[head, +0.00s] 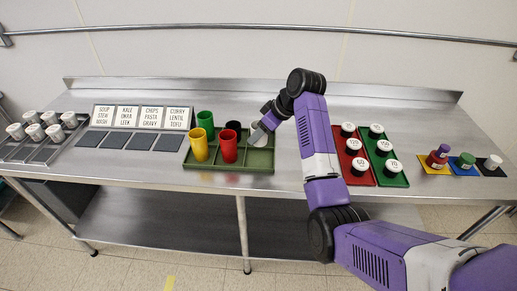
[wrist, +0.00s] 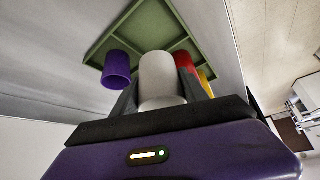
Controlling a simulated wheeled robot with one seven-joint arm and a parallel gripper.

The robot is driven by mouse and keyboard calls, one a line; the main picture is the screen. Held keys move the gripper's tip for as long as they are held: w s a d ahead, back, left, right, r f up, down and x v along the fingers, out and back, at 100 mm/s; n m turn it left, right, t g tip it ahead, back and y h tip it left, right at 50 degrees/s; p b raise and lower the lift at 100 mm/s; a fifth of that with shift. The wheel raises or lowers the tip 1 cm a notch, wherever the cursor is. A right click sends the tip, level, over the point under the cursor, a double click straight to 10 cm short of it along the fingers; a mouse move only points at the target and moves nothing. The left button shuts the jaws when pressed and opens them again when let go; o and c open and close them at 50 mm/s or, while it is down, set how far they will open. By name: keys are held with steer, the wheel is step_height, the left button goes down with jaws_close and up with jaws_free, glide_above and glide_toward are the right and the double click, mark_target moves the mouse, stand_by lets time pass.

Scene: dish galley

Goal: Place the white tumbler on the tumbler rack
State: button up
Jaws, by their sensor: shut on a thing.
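The white tumbler (wrist: 158,78) is between the two fingers of my gripper (wrist: 160,93) in the wrist view, and the gripper is shut on it. In the head view, my gripper (head: 262,134) is at the right part of the green tumbler rack (head: 262,170), and the white tumbler (head: 255,127) shows partly behind it. I cannot tell whether the tumbler's base touches the rack. Yellow (head: 199,145), green (head: 205,122), red (head: 228,147) and dark (head: 234,127) tumblers stand in the rack. A purple tumbler (wrist: 117,69) shows beside the white one in the wrist view.
Label cards (head: 140,117) with dark pads stand left of the rack. A grey tray (head: 45,149) of white-topped cups is far left. Red (head: 352,172) and green (head: 393,177) trays of lidded jars are right of my arm. Coloured mats with small items lie far right.

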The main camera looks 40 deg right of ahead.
step_height(320, 180, down, 8)
steer(key=shift+f+p, duration=0.15)
steer(key=shift+p, duration=0.35)
steer(key=shift+f, duration=0.2)
steer(key=o, duration=1.1)
steer(key=shift+r, duration=0.1)
steer(key=shift+r, duration=0.2)
steer(key=b+v, duration=0.1)
steer(key=v, duration=1.1)
steer(key=shift+d, duration=0.1)
